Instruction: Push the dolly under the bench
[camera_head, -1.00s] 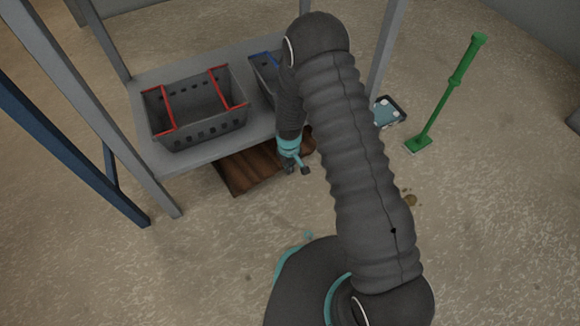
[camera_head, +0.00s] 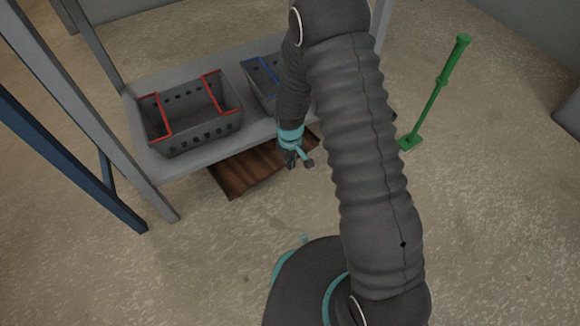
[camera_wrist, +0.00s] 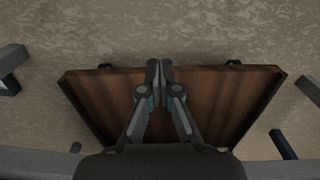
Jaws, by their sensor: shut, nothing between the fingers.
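The dolly (camera_head: 240,174) is a low brown wooden platform on the floor, partly beneath the grey bench (camera_head: 185,167). Its near part sticks out past the bench's front edge, and the rest is hidden by the shelf. In the wrist view the dolly (camera_wrist: 225,95) spans the middle, with small dark wheels at its edge. My gripper (camera_head: 296,163) is at the right end of the dolly's exposed part in the head view, low and empty. In the wrist view my gripper (camera_wrist: 160,68) has its fingers together over the dolly. I cannot tell whether it touches the wood.
A grey basket with red handles (camera_head: 190,115) and one with blue handles (camera_head: 262,90) stand on the bench shelf. A green post on a square foot (camera_head: 432,100) stands to the right. Blue posts (camera_head: 70,150) are at left. The floor in front is clear.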

